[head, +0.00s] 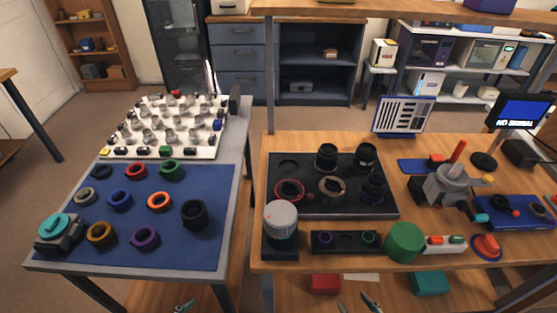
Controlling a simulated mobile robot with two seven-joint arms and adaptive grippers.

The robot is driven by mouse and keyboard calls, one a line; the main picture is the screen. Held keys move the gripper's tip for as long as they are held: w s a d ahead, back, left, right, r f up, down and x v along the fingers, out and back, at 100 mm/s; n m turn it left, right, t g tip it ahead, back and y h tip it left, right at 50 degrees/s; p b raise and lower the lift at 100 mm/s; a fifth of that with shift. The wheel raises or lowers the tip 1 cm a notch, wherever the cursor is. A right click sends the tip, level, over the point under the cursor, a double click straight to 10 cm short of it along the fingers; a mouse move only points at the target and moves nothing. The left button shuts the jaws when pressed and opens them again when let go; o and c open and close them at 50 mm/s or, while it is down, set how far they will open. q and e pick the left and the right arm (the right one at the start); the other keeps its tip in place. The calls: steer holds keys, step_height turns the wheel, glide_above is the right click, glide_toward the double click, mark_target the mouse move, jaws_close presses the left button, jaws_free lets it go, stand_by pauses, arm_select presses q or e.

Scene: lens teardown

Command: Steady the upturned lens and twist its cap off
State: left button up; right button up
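The upturned lens (281,235) stands upright near the front left corner of the right-hand wooden table, on a dark base. A ribbed grey cap (281,212) sits on its top. My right gripper (357,303) shows only its fingertips at the bottom edge, in front of the table and to the right of the lens. The tips are apart and nothing shows between them. My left gripper (183,307) barely shows at the bottom edge, left of the lens, below the blue-matted table. Most of it is cut off. Neither gripper touches the lens.
A black tray (330,212) with lens parts lies behind the lens. A small dark holder (325,243) and a green cylinder (405,242) stand to its right. A gap separates this table from the left table, whose blue mat (180,215) bears several coloured rings.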

arm_select(q)
steer(key=d+r+m+g+h, duration=0.2)
steer(key=d+r+m+h, duration=0.15)
steer(key=d+r, duration=0.45)
steer(key=s+d+r+m+g+h, duration=0.1)
steer(key=d+r+m+h, duration=0.25)
steer(key=d, duration=0.75)
steer(key=d+r+m+g+h, duration=0.2)
steer(key=d+r+m, duration=0.25)
steer(key=d, duration=0.55)
steer(key=w+a+r+n+t+h, duration=0.1)
steer(key=w+r+n+t+h, duration=0.35)
steer(key=r, duration=1.45)
steer(key=w+r+n+t+h, duration=0.1)
steer(key=w+r+n+h, duration=0.55)
steer(key=r, duration=1.15)
steer(key=s+d+f+m+g+y, duration=0.1)
steer(key=d+f+m+g+y, duration=0.4)
steer(key=d+m+g, duration=0.35)
steer(key=m+g+y, duration=0.1)
steer(key=m+y, duration=1.7)
glide_above(280, 212)
step_height(280, 212, down, 6)
step_height(280, 212, down, 12)
steer(key=shift+f, duration=0.1)
